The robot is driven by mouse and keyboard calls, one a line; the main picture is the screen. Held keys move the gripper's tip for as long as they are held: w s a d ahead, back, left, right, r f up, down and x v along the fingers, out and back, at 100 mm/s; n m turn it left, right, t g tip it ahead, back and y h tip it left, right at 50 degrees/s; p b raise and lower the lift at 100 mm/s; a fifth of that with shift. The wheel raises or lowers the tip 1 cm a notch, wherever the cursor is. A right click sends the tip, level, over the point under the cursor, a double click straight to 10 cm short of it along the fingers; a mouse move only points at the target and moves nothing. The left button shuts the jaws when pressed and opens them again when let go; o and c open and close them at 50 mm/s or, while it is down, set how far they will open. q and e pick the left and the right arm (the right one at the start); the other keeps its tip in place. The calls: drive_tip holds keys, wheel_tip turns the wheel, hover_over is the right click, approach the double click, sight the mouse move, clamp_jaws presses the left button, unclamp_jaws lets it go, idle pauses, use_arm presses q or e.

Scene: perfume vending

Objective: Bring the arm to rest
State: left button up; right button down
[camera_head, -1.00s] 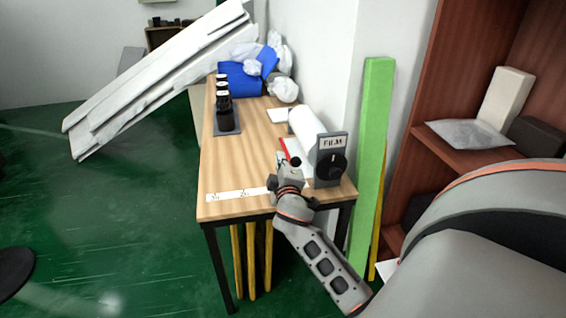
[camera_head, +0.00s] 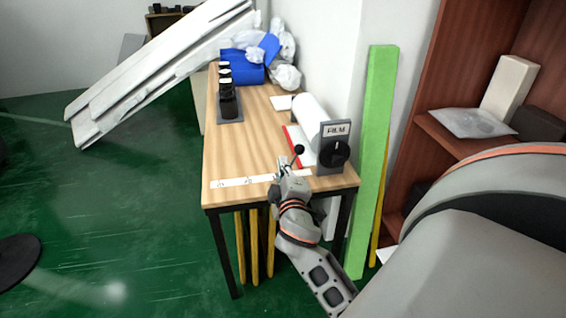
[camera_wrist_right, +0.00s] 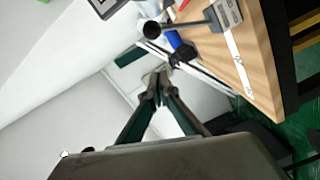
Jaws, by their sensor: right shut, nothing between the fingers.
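My right arm rises from the lower right in the head view to the front edge of the wooden table (camera_head: 250,150). Its right gripper (camera_head: 282,164) shows small in front of the film dispenser (camera_head: 328,163), near a dark ball knob (camera_head: 299,150). In the right wrist view the slim fingers of this gripper (camera_wrist_right: 160,84) meet at their tips, shut with nothing between them. The knob (camera_wrist_right: 151,30) sits on a rod from the dispenser (camera_wrist_right: 224,14), apart from the fingers in that picture. My left gripper is not in view.
Dark bottles (camera_head: 227,95) stand in a tray at the table's back left, with blue and white bags (camera_head: 240,70) behind. A green board (camera_head: 371,150) and a brown shelf (camera_head: 410,180) stand to the right. The green floor (camera_head: 120,220) to the left is mostly clear.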

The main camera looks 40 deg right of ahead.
idle(0.3)
drive_tip(key=s+a+f+y+p, duration=0.1)
drive_tip(key=s+a+f+y, duration=0.1)
drive_tip(key=a+f+y, duration=0.35)
drive_tip(key=s+a+f+y+p, duration=0.2)
drive_tip(key=s+a+f, duration=0.1)
drive_tip(key=a+f, duration=0.45)
drive_tip(key=s+a+f+m+g+y+p, duration=0.1)
drive_tip(key=s+a+f+y, duration=0.1)
drive_tip(key=s+a+f, duration=0.3)
drive_tip(key=s+a+f+m+g+y+p, duration=0.1)
drive_tip(key=s+a+f+g+y, duration=0.1)
drive_tip(key=s+a+f, duration=0.4)
drive_tip(key=s+a+y, duration=0.1)
drive_tip(key=s, duration=0.4)
drive_tip(key=shift+a+f+g, duration=0.3)
drive_tip(key=shift+a, duration=0.05)
drive_tip(key=shift+y, duration=0.25)
